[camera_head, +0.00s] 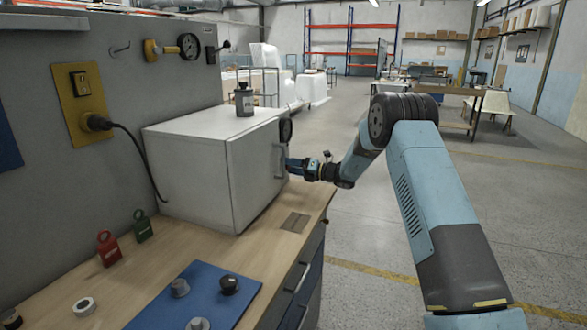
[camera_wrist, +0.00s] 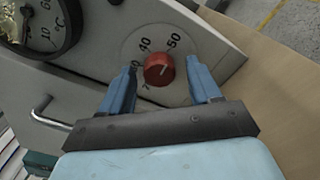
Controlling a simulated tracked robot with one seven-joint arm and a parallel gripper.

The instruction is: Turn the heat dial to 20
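The heat dial is a small red knob (camera_wrist: 159,69) on a pale panel in the wrist view. Around it are dark numbers; 40 and 50 are readable, others are partly hidden by a finger. A faint mark on the knob seems to point towards the upper right, near 50. My gripper (camera_wrist: 162,72) has its two blue fingers on either side of the knob, with a visible gap at each side. In the head view my gripper (camera_head: 297,167) is at the front of the white cabinet (camera_head: 195,165), right of its door handle; the knob cannot be made out there.
A round °C gauge (camera_wrist: 40,22) is beside the dial, and a metal handle (camera_wrist: 45,112) is below it. A dark jar (camera_head: 244,100) stands on the cabinet. A blue mat (camera_head: 215,298) with knobs and red and green padlock-like tags (camera_head: 108,248) are on the bench.

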